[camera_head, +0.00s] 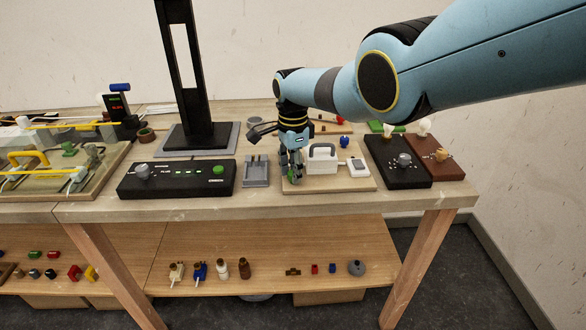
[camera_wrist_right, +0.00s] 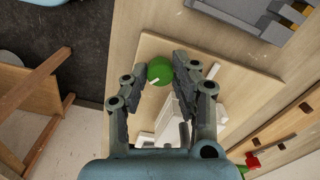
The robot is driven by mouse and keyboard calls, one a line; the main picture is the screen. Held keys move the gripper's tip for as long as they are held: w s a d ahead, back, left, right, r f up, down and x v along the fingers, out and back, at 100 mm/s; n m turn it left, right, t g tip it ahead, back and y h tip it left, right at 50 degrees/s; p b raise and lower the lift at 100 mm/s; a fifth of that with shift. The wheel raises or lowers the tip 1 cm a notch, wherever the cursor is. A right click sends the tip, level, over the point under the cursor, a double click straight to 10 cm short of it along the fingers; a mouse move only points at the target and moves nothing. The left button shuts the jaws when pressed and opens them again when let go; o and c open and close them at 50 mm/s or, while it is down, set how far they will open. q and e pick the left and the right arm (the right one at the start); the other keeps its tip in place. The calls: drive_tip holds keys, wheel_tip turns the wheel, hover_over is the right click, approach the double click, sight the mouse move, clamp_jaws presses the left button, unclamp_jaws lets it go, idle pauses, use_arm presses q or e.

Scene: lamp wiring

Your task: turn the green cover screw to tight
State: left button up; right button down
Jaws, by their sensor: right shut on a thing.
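The green cover screw (camera_wrist_right: 160,71) is a round green knob with a pale mark on its top, seen in the right wrist view at the fingertips. My right gripper (camera_head: 291,172) reaches down from above with its fingers shut on the screw, one on each side. In the head view the fingers largely hide the screw. The screw stands at the left end of a light wooden board (camera_head: 340,185) that carries a white cover with a handle (camera_head: 322,160). Whether the screw is tight cannot be told. My left gripper is not in view.
A white switch block (camera_head: 357,167) stands on the board's right end. A grey fixture (camera_head: 256,172) and a black panel with a green button (camera_head: 178,180) lie to the left. Black and brown lamp bases (camera_head: 398,162) stand to the right. A tall black stand (camera_head: 186,80) rises behind.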

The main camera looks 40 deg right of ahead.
drive_tip(key=shift+w+r+m, duration=0.1)
drive_tip(key=shift+w+m, duration=0.05)
drive_tip(key=shift+m, duration=0.35)
drive_tip(key=c, duration=1.1)
unclamp_jaws()
drive_tip(key=shift+o, duration=0.2)
wheel_tip(320, 180, up, 12)
